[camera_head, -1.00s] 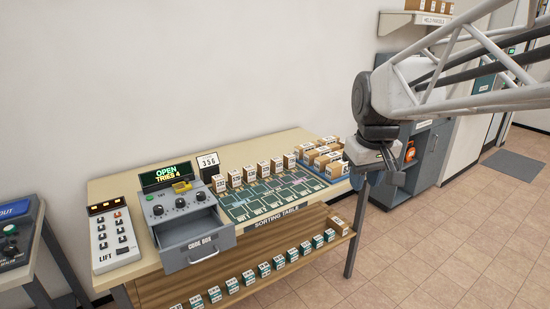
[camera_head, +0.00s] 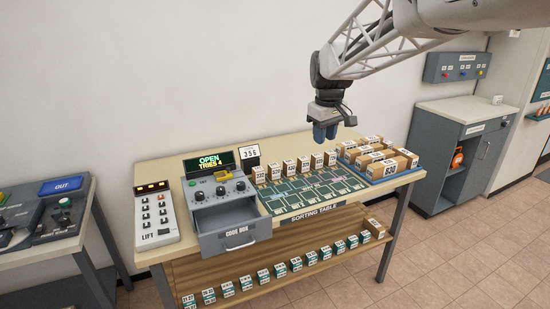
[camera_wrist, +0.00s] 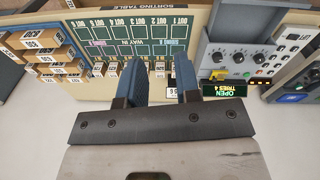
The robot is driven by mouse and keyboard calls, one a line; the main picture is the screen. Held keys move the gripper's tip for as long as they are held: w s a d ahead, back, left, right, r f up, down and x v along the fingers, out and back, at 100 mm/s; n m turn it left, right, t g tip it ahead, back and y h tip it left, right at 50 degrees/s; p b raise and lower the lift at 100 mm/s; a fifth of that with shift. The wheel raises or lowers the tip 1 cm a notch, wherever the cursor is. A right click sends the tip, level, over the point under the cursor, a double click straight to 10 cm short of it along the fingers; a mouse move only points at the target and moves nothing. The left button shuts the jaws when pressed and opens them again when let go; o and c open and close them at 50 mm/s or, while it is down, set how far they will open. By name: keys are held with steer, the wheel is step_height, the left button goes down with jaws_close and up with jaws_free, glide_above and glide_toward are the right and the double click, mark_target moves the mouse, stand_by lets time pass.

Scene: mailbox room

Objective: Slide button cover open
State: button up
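The grey code box (camera_head: 219,190) stands on the sorting table, with several black knobs and a green "OPEN TRIES 4" display (camera_head: 209,161). Its front drawer (camera_head: 235,236) is pulled out. A small yellow piece (camera_wrist: 219,74), which may be the button cover, sits on the box near the display in the wrist view. I cannot tell whether it is slid open; any button under it is hidden. My gripper (camera_head: 325,131) hangs above the back of the table, right of the code box and apart from it. In the wrist view its blue fingers (camera_wrist: 158,78) are apart with nothing between them.
The lift panel (camera_head: 155,217) lies left of the box. A "356" card (camera_head: 250,153) stands behind it. Several small boxes line the green sorting mat (camera_head: 312,193), and larger parcels (camera_head: 375,158) sit at the table's right end. A shelf below holds more boxes.

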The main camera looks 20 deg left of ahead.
steer(key=w+a+f+n, duration=0.2)
steer(key=w+a+f, duration=0.15)
steer(key=a, duration=0.55)
steer(key=w+a+f+n, duration=0.2)
steer(key=w+a, duration=0.2)
steer(key=a, duration=0.6)
steer(key=n+g, duration=0.1)
steer(key=n, duration=0.2)
glide_toward(228, 165)
steer(key=s, duration=0.1)
steer(key=s+d, duration=0.1)
steer(key=s, duration=0.1)
steer(key=shift+d+f, duration=0.15)
steer(key=shift+d, duration=0.05)
steer(key=shift+f, duration=3.9)
steer(key=shift+c, duration=0.4)
jaws_close()
